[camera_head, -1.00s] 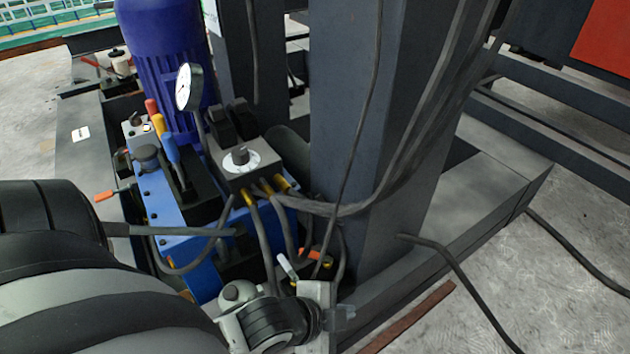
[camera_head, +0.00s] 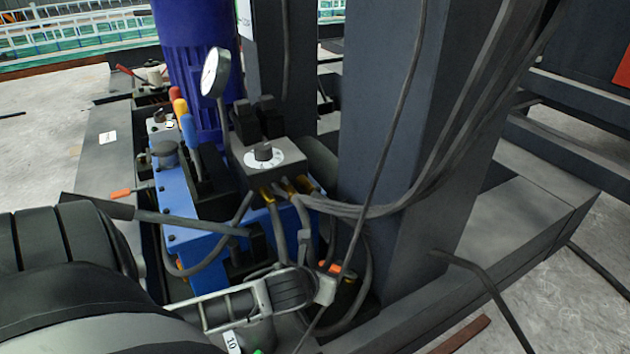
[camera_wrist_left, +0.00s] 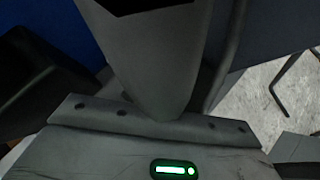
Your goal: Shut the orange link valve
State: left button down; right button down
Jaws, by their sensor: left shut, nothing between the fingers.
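Two small orange parts show in the head view, and I cannot tell for sure which is the link valve. One is an orange handle (camera_head: 121,193) on a thin rod, left of the blue hydraulic unit (camera_head: 190,215). The other is an orange piece (camera_head: 334,268) low in front of the steel column, among the hoses. My left gripper (camera_head: 327,287) is just below this lower orange piece; I cannot tell if they touch. In the left wrist view its dark fingers (camera_wrist_left: 168,90) are shut, with nothing seen between them.
A control box (camera_head: 266,163) with a dial and a pressure gauge (camera_head: 214,72) stand above the hoses (camera_head: 281,232). A thick steel column (camera_head: 395,140) rises on the right. Its base beam runs along the lower right. Open floor (camera_head: 560,300) lies beyond.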

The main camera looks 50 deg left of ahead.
aim_at(338, 270)
pick_arm(q)
jog(key=b+x, duration=0.1)
jog(key=x, duration=0.3)
jog(key=shift+w+f+b, duration=0.1)
jog(key=shift+f+b, duration=0.05)
jog(key=shift+b, duration=0.25)
pick_arm(e)
jog(key=shift+a+r+m+t+y, duration=0.25)
jog(key=shift+r+m+t+y, duration=0.15)
jog(key=shift+r+y, duration=0.1)
